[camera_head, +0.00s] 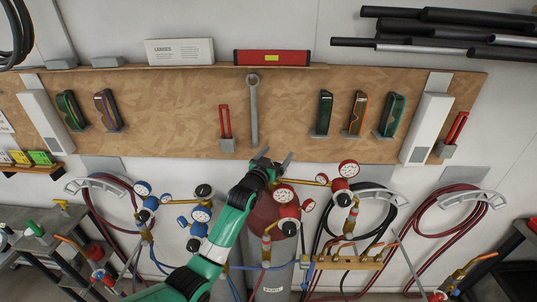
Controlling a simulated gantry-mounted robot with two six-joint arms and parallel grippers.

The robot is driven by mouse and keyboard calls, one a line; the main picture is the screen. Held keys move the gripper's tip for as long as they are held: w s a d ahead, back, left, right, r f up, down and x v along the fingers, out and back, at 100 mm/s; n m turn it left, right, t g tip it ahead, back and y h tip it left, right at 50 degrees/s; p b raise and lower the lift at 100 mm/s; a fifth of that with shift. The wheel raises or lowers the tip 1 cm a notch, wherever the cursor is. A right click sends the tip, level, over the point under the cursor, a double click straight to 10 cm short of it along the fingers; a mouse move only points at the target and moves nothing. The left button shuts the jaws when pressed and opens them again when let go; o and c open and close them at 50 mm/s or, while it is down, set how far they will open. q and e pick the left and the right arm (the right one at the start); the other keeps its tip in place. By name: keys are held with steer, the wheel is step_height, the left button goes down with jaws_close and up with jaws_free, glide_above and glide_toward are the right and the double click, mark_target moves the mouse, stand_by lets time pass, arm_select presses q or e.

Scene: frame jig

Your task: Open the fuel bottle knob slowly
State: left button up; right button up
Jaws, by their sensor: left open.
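A dark red bottle top (263,213) stands in the centre, above a grey cylinder body (272,280). Red-rimmed gauges (284,194) and a dark round knob (289,228) show at its right side. A second set of red gauges (348,169) with a black knob (344,200) is further right. I cannot tell which knob is the fuel bottle's. My left gripper (273,157) is open and empty, above the red bottle top and in front of the board's lower edge. My green left arm hides part of the bottle. My right gripper is out of view.
Blue-rimmed gauges (201,214) stand left of my arm. A brass manifold (345,262) and coiled red hoses (452,210) are to the right. The wooden board (180,100) behind carries a wrench (253,105) and several tools. Hoses crowd the space below.

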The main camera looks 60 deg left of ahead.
arm_select(q)
steer(key=r, duration=0.1)
steer(key=s+d+r, duration=0.2)
steer(key=shift+d+r, duration=0.15)
steer(key=shift+r, duration=0.25)
steer(key=s+d+r+p, duration=0.1)
steer(key=s+d+r, duration=0.2)
steer(key=s+d, duration=0.3)
steer(key=shift+d+r, duration=0.3)
steer(key=shift+w, duration=0.1)
steer(key=s+a+f+m+t+h+b, duration=0.1)
steer(key=a+f+m+t+h+b, duration=0.1)
steer(key=f+b, duration=1)
steer(key=a+f+m+h, duration=0.1)
steer(key=a+h, duration=0.1)
steer(key=a, duration=0.1)
steer(key=shift+s+a+m+t+h, duration=0.2)
steer(key=shift+a+m+t+h, duration=0.1)
steer(key=shift+t+h, duration=0.1)
